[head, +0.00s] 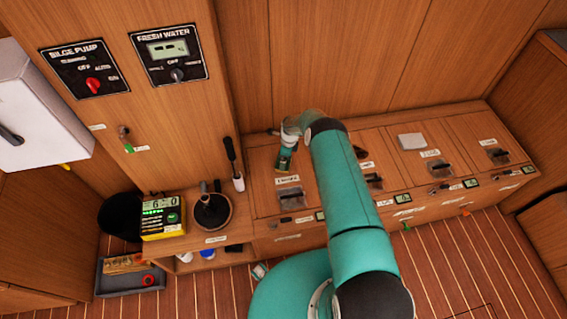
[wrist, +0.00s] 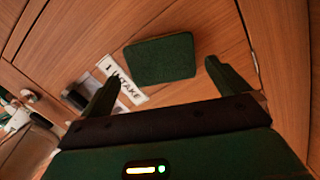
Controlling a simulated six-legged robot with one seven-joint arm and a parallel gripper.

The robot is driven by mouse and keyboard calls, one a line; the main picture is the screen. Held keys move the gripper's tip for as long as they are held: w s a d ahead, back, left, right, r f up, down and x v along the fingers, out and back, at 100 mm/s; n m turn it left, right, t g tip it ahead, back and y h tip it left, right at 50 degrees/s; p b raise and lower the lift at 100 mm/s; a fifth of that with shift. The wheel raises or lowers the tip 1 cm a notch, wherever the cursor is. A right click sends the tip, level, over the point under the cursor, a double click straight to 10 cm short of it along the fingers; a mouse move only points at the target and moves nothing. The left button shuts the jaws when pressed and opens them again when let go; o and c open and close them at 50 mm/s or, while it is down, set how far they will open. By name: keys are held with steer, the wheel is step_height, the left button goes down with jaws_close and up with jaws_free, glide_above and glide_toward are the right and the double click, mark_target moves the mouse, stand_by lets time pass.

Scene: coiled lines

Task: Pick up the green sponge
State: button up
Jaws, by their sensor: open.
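The green sponge (wrist: 160,58) is a dark green, flat, rounded rectangle lying on a wooden surface in the wrist view. My gripper (wrist: 162,72) is open, its two dark green fingers spread apart with nothing between them. The sponge shows just beyond the fingertips, roughly centred between them. I cannot tell the exact height of the fingers above it. In the head view, my gripper (head: 285,160) points down over the left part of the wooden bench top, and I cannot make out the sponge separately there.
An "INTAKE" label (wrist: 122,80) and a metal latch (wrist: 76,97) lie left of the sponge. In the head view, a pale grey block (head: 411,141) sits on the bench further right.

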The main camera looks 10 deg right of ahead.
steer(key=shift+w+a+f, duration=0.1)
steer(key=shift+f, duration=0.85)
steer(key=shift+w+a+f, duration=0.1)
steer(key=shift+f, duration=0.85)
steer(key=shift+c, duration=0.4)
steer(key=c, duration=0.8)
steer(key=shift+r, duration=0.2)
